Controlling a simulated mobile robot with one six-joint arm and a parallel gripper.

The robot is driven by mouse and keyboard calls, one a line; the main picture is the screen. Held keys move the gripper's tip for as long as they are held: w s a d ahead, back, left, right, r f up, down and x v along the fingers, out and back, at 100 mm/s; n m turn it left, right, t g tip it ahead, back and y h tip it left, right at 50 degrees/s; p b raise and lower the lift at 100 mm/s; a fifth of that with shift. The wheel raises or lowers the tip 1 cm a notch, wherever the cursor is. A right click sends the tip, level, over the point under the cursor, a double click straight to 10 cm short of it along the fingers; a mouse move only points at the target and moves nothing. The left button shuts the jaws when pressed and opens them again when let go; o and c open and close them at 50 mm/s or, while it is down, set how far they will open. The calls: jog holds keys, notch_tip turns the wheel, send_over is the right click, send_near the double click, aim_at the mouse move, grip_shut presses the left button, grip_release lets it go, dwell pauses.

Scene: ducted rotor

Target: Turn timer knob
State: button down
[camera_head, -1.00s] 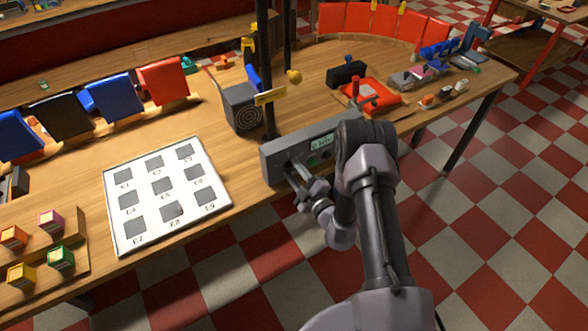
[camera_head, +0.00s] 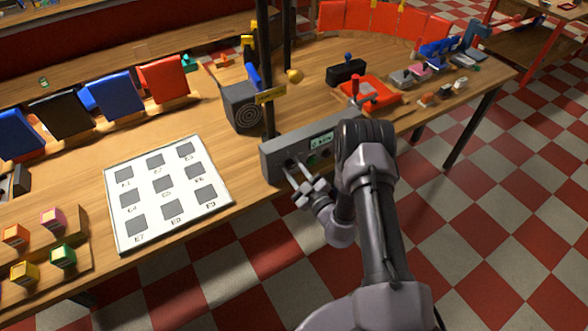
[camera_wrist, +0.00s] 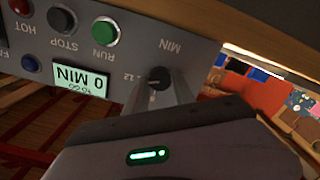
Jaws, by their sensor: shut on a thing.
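The timer knob (camera_wrist: 158,75) is a small dark dial on the grey control panel (camera_wrist: 110,50), beside the word MIN in the wrist view, where the panel appears upside down. My gripper (camera_wrist: 160,84) has one finger on each side of the knob and is shut on it. In the head view my gripper (camera_head: 294,167) reaches the left part of the panel's front face (camera_head: 272,167); the knob is largely hidden there by the fingers. The panel's display (camera_wrist: 80,83) reads 0 MIN.
A green RUN button (camera_wrist: 105,31), a black STOP button (camera_wrist: 62,19) and a red HOT lamp (camera_wrist: 20,6) sit near the knob. A white board with grey squares (camera_head: 218,208) lies left of the panel. A grey speaker-like box (camera_head: 240,108) stands behind.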

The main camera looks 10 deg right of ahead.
jog(key=c, duration=1.1)
grip_release()
jog(key=shift+o, duration=0.2)
jog(key=p+v, duration=0.1)
jog(key=v, duration=1.6)
jog(key=shift+s+p, duration=0.2)
jog(key=shift+p, duration=0.15)
